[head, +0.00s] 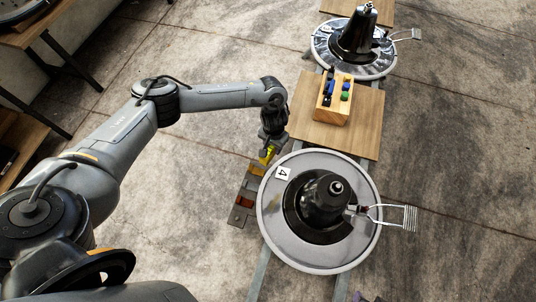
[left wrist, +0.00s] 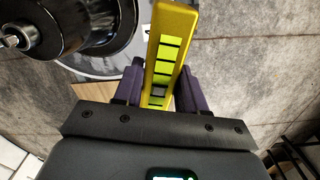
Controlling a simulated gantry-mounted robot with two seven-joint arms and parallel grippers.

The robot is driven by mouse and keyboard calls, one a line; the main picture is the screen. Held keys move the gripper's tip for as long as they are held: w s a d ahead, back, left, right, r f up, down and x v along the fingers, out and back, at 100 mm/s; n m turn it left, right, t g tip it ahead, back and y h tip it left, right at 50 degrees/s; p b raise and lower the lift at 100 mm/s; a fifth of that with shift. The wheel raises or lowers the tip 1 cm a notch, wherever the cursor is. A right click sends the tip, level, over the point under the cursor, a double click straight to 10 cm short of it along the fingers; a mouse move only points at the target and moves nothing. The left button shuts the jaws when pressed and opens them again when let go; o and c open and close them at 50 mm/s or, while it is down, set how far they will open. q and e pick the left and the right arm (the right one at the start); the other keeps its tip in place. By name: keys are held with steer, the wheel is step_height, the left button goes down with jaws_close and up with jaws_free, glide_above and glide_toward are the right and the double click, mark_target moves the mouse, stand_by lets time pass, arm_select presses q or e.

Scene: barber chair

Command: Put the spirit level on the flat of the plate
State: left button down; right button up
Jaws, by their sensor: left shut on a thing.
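My left gripper (head: 270,146) is shut on the spirit level (head: 267,155), a yellow bar. In the left wrist view the spirit level (left wrist: 168,42) stands out lengthwise between the two dark fingers of the gripper (left wrist: 158,90), with bright green windows along its face. The near round grey plate (head: 288,236) has a white label with a 4 and a black chair base on its middle. The gripper is at the plate's upper left edge, and the level appears above the dark metal bracket beside the rim. My right gripper is not in view.
The dark metal bracket (head: 240,205) with an orange-brown part lies left of the plate. A wooden board (head: 360,135) carries a wooden block (head: 322,108) with blue and green items. A second round plate with a black cone (head: 358,38) is farther back. A wire footrest (head: 409,217) sticks out right.

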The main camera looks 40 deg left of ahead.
arm_select(q)
steer(key=w+a+f+n+b, duration=0.1)
steer(key=w+a+f+b, duration=0.25)
steer(key=f+b, duration=0.7)
steer(key=w+a+f+n+b, duration=0.15)
steer(key=a+f+b, duration=0.25)
steer(key=f+b, duration=0.7)
steer(key=w+a+f+n+b, duration=0.1)
steer(key=w+a+f+b, duration=0.25)
steer(key=f+b, duration=0.7)
steer(key=shift+m, duration=0.25)
steer(key=s+d+f+b, duration=0.1)
steer(key=s+d+b, duration=0.1)
steer(key=s+d+f+b, duration=0.2)
steer(key=s+d, duration=0.1)
steer(key=s+d+f+b, duration=0.2)
steer(key=s+d, duration=0.1)
steer(key=shift+s+d+f, duration=0.15)
steer(key=shift+s+d, duration=0.05)
steer(key=shift+s, duration=0.05)
step_height(320, 180, down, 4)
steer(key=b, duration=0.3)
steer(key=shift+f, duration=0.1)
steer(key=c, duration=0.6)
jaws_free()
steer(key=shift+c, duration=0.2)
